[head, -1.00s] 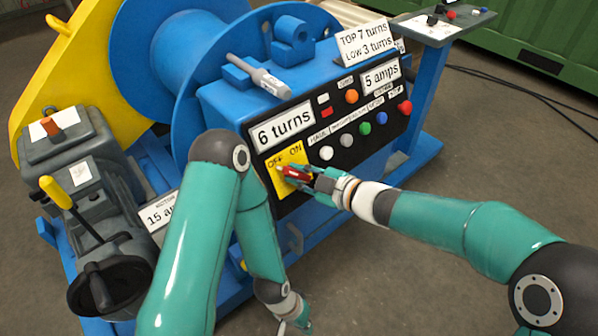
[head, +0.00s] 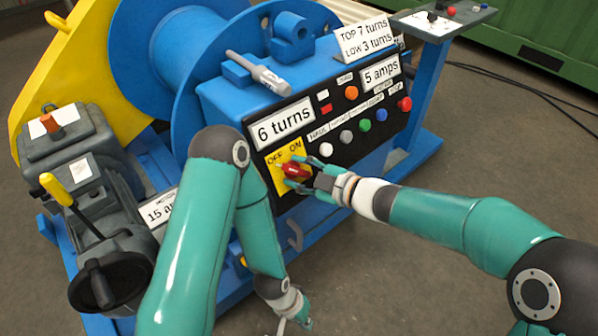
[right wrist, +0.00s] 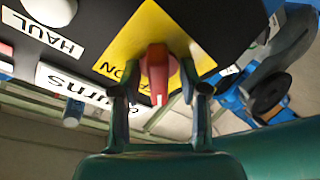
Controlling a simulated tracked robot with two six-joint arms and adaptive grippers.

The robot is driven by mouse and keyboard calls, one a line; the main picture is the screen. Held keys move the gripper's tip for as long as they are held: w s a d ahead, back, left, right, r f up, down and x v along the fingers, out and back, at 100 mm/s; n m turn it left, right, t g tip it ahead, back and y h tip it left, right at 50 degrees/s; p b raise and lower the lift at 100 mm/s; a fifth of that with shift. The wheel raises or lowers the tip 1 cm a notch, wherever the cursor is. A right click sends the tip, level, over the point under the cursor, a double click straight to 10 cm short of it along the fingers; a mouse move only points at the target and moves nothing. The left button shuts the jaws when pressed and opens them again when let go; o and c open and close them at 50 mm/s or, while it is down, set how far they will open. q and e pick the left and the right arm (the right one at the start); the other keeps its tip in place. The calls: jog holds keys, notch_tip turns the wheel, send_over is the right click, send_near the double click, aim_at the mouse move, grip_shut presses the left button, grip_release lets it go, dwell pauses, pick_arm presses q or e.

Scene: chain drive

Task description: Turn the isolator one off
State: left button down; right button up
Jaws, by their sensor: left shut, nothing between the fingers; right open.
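The isolator is a red handle (head: 297,170) on a yellow plate (head: 277,182) lettered OFF and ON, at the lower left of the black control panel. My right gripper (head: 297,178) is open at the handle, with a finger on either side. In the right wrist view the red handle (right wrist: 157,70) stands between the open fingers (right wrist: 160,92). A white mark shows at its lower end, and the ON lettering is upside down to its left. The OFF lettering is hidden there. My left gripper (head: 305,322) is shut and empty, low in the head view, away from the panel.
The panel has several coloured buttons, including a white one (head: 326,150), right of the isolator. A grey marker-like tool (head: 258,73) lies on the blue housing. A yellow lever (head: 62,182) and black handwheel (head: 110,283) stand at left. Open floor (head: 470,160) lies right.

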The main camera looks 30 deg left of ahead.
jog(key=shift+d, duration=0.15)
jog(key=v, duration=1.1)
jog(key=shift+d, duration=0.3)
jog(key=shift+r, duration=0.1)
